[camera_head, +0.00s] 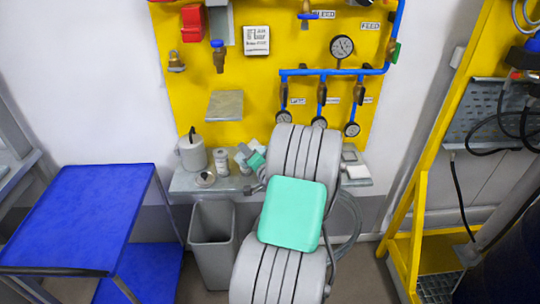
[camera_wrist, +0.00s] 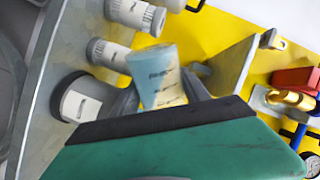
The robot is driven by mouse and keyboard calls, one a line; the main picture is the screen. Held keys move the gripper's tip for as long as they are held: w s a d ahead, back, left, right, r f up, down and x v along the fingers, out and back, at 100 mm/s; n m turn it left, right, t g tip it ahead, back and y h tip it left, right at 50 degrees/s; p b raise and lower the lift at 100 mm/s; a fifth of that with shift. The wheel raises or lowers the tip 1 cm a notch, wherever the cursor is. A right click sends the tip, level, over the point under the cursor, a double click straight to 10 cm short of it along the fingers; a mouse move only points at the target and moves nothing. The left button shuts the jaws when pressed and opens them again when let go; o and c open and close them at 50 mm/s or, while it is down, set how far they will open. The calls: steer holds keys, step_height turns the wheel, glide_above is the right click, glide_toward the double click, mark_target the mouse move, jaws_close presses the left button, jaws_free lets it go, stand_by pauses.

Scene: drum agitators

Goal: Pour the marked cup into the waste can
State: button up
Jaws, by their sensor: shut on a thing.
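A pale blue-white cup (camera_wrist: 156,72) with dark marks on its side is between the fingers of my gripper (camera_wrist: 163,88) in the wrist view. The gripper is shut on it. The cup's lower part is hidden by the gripper's body. In the head view my gripper (camera_head: 246,155) is small, over the shelf and partly hidden by my arm; I cannot make out the cup clearly there. The waste can (camera_head: 212,242), a grey open-topped bin, stands on the floor below the shelf, lower left of my gripper. My arm covers the space at its right.
A grey shelf (camera_head: 356,184) carries a white canister (camera_head: 191,154), a small white cylinder (camera_head: 221,161) and other items left of my gripper. A yellow panel (camera_head: 270,70) with gauges and blue pipes rises behind. A blue cart (camera_head: 80,215) stands left; a yellow frame (camera_head: 425,200) stands right.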

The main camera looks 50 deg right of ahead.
steer(key=shift+d+f+m+y+p, duration=0.1)
steer(key=shift+f+m+y+p, duration=0.3)
steer(key=shift+m+p, duration=0.85)
stand_by(1.5)
steer(key=shift+s+d+r+m+p, duration=0.15)
steer(key=shift+d+r+m+p, duration=0.2)
steer(key=shift+r+p, duration=0.25)
steer(key=shift+s+d+r+m+p, duration=0.1)
steer(key=shift+d+r+m+p, duration=0.15)
steer(key=shift+r+p, duration=0.3)
stand_by(0.6)
steer(key=shift+d+r+m+y+p, duration=0.25)
steer(key=shift+r+m+y+p, duration=0.2)
steer(key=shift+m, duration=0.2)
stand_by(0.9)
steer(key=shift+s+d+f, duration=0.1)
steer(key=shift+f, duration=0.15)
